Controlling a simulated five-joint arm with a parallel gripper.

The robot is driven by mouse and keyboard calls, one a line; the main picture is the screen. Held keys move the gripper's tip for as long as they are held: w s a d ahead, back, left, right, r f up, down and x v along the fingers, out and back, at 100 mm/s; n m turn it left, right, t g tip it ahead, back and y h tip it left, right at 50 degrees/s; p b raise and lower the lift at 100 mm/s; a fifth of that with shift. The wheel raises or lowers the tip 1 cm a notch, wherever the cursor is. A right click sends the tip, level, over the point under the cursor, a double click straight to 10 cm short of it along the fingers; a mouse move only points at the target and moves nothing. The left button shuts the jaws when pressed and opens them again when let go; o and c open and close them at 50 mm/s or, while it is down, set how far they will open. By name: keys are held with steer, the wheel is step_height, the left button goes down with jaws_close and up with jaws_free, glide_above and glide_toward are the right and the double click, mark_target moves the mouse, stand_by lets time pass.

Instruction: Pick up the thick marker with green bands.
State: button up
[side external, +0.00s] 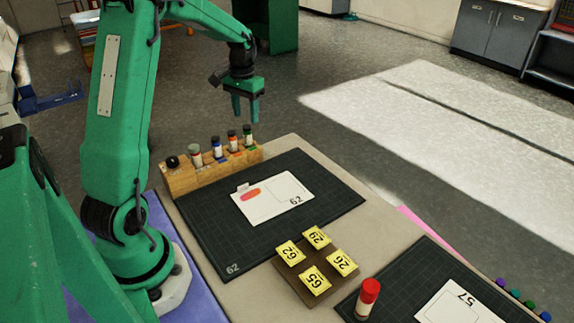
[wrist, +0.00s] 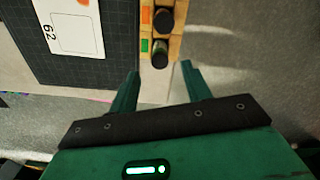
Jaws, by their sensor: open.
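A wooden rack (side external: 215,173) holds several upright thick markers in a row. The marker at its right end, with a dark cap and green bands (side external: 248,137), stands beside a green label on the rack. In the wrist view this end marker (wrist: 160,56) shows from above as a dark round top with the green label at its left. My gripper (side external: 246,116) is open and empty, pointing down above the rack's right end. In the wrist view my gripper's fingertips (wrist: 160,71) are spread on either side of the end marker's line, apart from it.
Next to it in the rack stands an orange-banded marker (side external: 232,141). A dark mat (side external: 335,193) with a white card (side external: 265,212) lies in front. Yellow number tiles (side external: 315,280) and a red-topped marker (side external: 368,295) are nearer. The floor behind the rack is clear.

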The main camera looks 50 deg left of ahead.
mark_target(247, 127)
steer(key=shift+f, duration=3.85)
steer(key=c, duration=1)
